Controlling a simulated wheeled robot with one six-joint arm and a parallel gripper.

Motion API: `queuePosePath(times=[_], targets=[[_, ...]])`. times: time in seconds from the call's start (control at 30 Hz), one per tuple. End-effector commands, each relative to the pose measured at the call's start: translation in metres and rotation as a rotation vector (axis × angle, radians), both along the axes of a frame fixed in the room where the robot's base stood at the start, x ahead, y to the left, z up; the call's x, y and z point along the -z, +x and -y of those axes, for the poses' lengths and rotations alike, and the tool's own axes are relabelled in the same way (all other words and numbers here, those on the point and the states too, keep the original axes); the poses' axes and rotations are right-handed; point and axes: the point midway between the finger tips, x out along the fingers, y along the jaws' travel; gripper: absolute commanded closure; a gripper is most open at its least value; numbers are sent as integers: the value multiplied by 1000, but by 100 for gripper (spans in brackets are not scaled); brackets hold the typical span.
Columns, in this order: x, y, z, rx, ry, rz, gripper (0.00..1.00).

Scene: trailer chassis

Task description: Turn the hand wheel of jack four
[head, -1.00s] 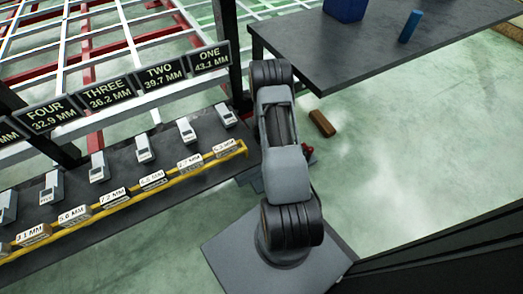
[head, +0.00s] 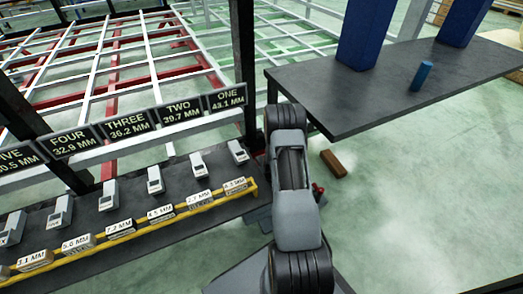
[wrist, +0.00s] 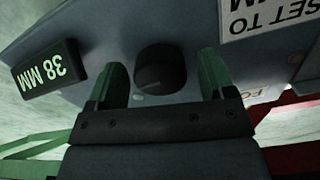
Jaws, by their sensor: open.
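In the wrist view, a dark round knob (wrist: 161,68), which looks like the hand wheel, stands out from a grey panel (wrist: 120,40). My gripper (wrist: 161,78) is open, with one green finger on each side of the knob. Gaps show between the knob and both fingers. A dark display (wrist: 50,67) reads 38 MM, upside down. A white label (wrist: 262,15) reads SET TO, with its figure cut off by the frame. A smaller label (wrist: 268,94) starts with FO and is partly hidden. In the head view my arm hides the gripper and the knob.
A sign (head: 73,141) reads FOUR 32.9 MM in a row of signs above a dark bench (head: 135,200). Grey gauges and labelled blocks line it, behind a yellow rail (head: 150,220). A dark table (head: 390,85) holds a blue cylinder (head: 421,75). A brown block (head: 333,163) lies on the floor.

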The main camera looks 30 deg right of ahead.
Motion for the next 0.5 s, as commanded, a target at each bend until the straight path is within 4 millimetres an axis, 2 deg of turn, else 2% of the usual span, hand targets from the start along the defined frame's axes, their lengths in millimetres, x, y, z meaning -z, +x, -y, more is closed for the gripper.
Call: queuePosePath(times=[0.5], targets=[[0,0,0,-769,0,0,24]])
